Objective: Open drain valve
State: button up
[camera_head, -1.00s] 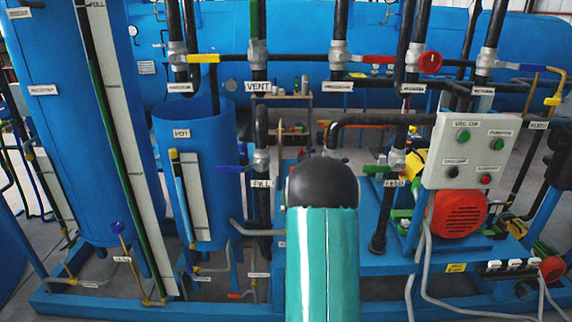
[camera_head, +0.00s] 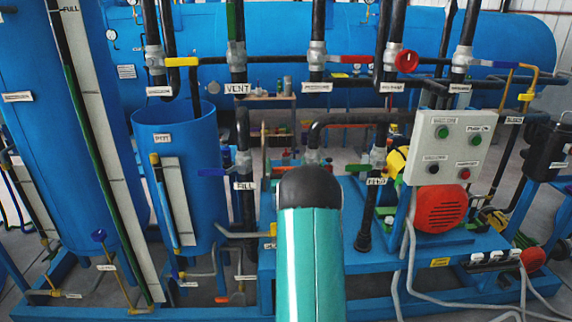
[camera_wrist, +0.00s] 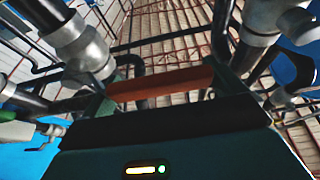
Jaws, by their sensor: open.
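I cannot read a drain label on any valve. In the head view, a grey valve fitting (camera_head: 312,157) shows just above my arm, and its lower part is hidden behind the arm. A blue-handled valve labelled FILL (camera_head: 243,163) stands left of it, and a green-handled valve (camera_head: 377,157) stands right. My gripper is hidden behind my arm in the head view. In the wrist view, my gripper (camera_wrist: 165,95) is open, its teal fingers apart. A reddish-brown bar (camera_wrist: 160,84) spans the view between them; I cannot tell whether it touches them.
Grey fittings on dark pipes flank the fingers in the wrist view, at left (camera_wrist: 88,52) and right (camera_wrist: 282,18). The head view shows a blue tank (camera_head: 182,150), a control box (camera_head: 450,148) and a red motor (camera_head: 441,208) on a blue frame.

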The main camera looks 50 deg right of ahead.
jog(key=shift+w+d+r, duration=0.15)
jog(key=shift+d, duration=0.05)
jog(key=c, duration=1.1)
